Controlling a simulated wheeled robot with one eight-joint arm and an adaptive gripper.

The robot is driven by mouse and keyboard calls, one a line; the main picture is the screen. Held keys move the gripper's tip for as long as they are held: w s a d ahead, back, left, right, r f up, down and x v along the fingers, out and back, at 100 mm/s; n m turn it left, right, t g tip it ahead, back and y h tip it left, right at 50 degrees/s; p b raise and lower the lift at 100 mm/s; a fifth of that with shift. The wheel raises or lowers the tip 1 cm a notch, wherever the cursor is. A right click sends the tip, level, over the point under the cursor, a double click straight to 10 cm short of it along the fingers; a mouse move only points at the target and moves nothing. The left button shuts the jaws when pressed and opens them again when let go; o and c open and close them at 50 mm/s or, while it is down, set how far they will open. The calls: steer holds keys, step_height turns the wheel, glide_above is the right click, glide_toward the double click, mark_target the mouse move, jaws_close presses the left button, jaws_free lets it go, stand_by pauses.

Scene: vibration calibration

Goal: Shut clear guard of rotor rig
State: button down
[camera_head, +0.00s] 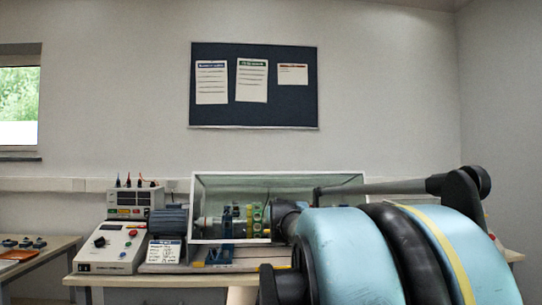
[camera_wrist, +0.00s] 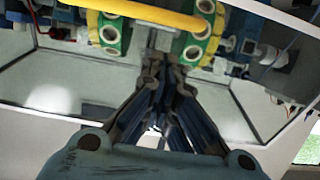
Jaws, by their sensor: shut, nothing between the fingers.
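The rotor rig's clear guard (camera_head: 279,176) is a see-through box with pale edges, on the bench in the head view. Green and yellow discs (camera_head: 256,216) show through or below its front panel. I cannot tell whether the guard is fully down. In the wrist view a yellow bar (camera_wrist: 150,13) crosses in front of the green discs (camera_wrist: 110,33). My gripper (camera_wrist: 160,55) has its fingers together and empty, with the tips just below the yellow bar in the picture. Contact with the bar is unclear. In the head view my arm hides part of the rig's right side.
A grey motor (camera_head: 168,223) stands left of the discs, with a control box (camera_head: 112,247) and a meter unit (camera_head: 135,201) farther left. A side table (camera_head: 35,258) stands at the far left. A notice board (camera_head: 254,85) hangs on the wall behind.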

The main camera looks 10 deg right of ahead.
step_height(320, 180, down, 18)
steer(key=s, duration=0.1)
steer(key=shift+d+r, duration=0.2)
steer(key=shift+d, duration=0.05)
stand_by(0.8)
steer(key=shift+f, duration=0.1)
stand_by(0.6)
steer(key=shift+s, duration=0.1)
steer(key=v, duration=0.6)
steer(key=shift+s+a, duration=0.2)
steer(key=shift+s, duration=0.2)
stand_by(0.7)
